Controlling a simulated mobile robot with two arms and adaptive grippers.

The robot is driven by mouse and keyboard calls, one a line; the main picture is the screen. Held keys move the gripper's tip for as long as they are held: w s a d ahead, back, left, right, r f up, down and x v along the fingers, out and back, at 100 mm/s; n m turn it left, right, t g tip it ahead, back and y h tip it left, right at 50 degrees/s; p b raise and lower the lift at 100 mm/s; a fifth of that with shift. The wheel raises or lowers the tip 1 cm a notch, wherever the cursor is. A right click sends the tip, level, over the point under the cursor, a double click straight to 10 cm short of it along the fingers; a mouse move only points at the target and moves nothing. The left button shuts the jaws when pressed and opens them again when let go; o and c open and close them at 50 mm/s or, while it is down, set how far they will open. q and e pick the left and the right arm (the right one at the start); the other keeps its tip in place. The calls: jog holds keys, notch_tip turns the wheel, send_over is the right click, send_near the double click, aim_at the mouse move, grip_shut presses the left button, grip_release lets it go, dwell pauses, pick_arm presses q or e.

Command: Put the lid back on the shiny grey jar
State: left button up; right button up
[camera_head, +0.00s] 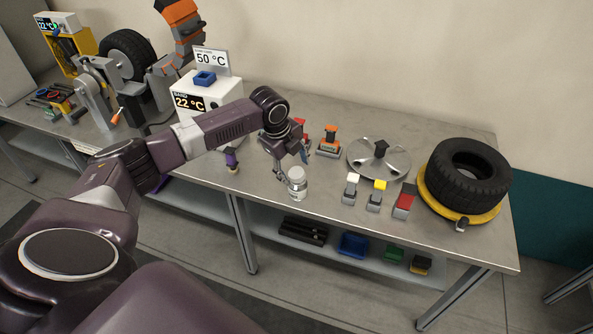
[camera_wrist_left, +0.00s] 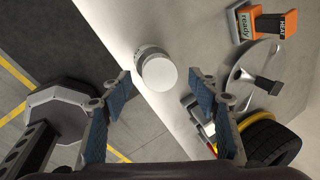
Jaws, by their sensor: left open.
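A small shiny grey jar (camera_head: 297,190) stands upright near the front edge of the grey workbench. Its round top looks pale and flat in the left wrist view, where the jar (camera_wrist_left: 158,72) appears ahead of and between the fingers. Whether that pale top is a lid or part of the jar is unclear. My left gripper (camera_head: 293,167) is open and empty, just above and behind the jar in the head view. I cannot make out a separate loose lid. My right gripper is not in view.
Right of the jar are several small blocks with coloured tops (camera_head: 376,195), a round metal plate with a black knob (camera_head: 365,167), and a tyre (camera_head: 470,175) on a yellow ring. An orange-topped device (camera_head: 330,143) stands behind. A white temperature box (camera_head: 222,95) stands left.

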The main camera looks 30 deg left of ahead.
aim_at(296, 173)
pick_arm(q)
jog(key=shift+x, duration=1.05)
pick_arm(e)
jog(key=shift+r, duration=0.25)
pick_arm(q)
jog(key=shift+c, duration=0.6)
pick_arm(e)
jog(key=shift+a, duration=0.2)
pick_arm(q)
jog(key=c, duration=0.9)
jog(key=shift+r, duration=0.1)
notch_tip(296, 173, up, 20)
jog(key=b, duration=0.3)
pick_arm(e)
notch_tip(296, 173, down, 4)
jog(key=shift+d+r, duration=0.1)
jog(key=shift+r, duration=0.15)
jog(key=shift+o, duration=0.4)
